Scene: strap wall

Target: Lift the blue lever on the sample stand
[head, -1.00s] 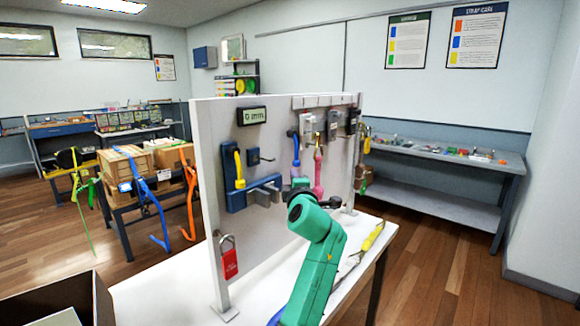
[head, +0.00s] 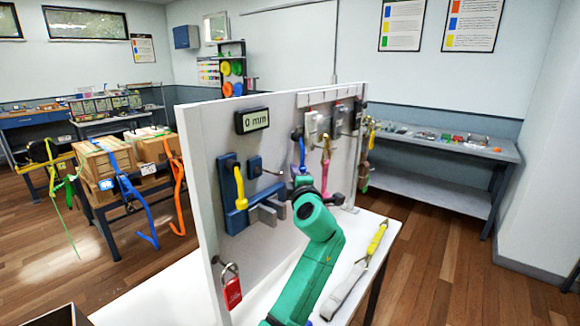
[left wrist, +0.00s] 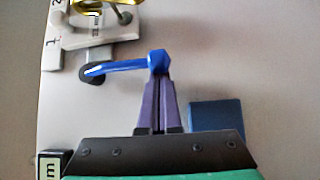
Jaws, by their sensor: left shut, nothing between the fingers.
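The blue lever (head: 302,154) hangs from a dark pivot on the upright grey panel (head: 222,270) of the stand. In the left wrist view the blue lever (left wrist: 118,66) runs from a dark pivot to a thicker blue end at the fingertips. My left gripper (left wrist: 158,76) is shut and empty, its purple fingers together right at that end. They seem to meet it; I cannot tell whether they press on it. In the head view my green left arm reaches up to the panel, and the gripper (head: 301,173) is mostly hidden just below the lever. My right gripper is out of view.
A yellow lever (head: 240,188) on a blue mount is left of the blue lever, and a pink lever (head: 326,176) is close on its right. A display (head: 252,120) reads 0 mm. A red padlock (head: 232,292) hangs low. A yellow-and-grey strap (head: 358,270) lies on the white table.

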